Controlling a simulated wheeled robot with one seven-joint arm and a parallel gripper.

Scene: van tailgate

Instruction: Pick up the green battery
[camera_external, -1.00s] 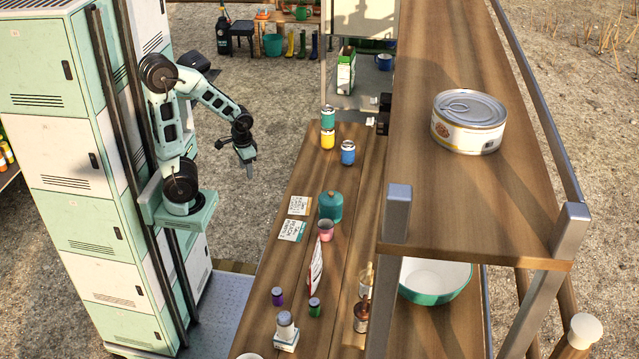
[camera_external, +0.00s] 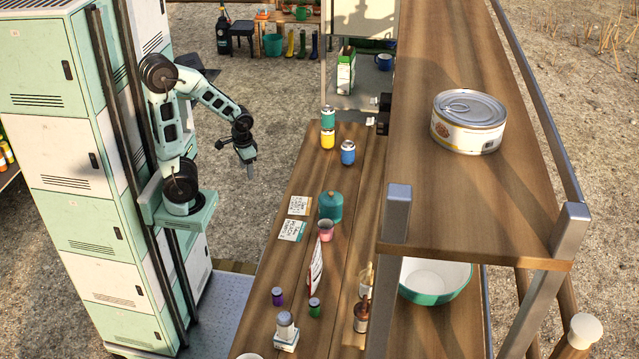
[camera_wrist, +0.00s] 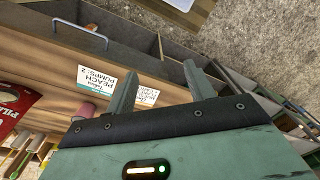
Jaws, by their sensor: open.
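A small green battery (camera_external: 314,308) stands upright on the wooden tailgate table, near the front, right of a similar purple battery (camera_external: 277,296). My gripper (camera_external: 250,172) hangs in the air left of the table, well apart from the green battery and farther back. In the wrist view my gripper (camera_wrist: 160,82) is open, with nothing between its two fingers. I cannot make out the green battery for sure in the wrist view.
A teal canister (camera_external: 330,206), a pink cup (camera_external: 325,230), a leaning packet (camera_external: 316,266) and brown bottles (camera_external: 361,315) stand around the battery. Two cards (camera_external: 292,231) lie behind. A wooden shelf (camera_external: 450,200) overhangs the right side.

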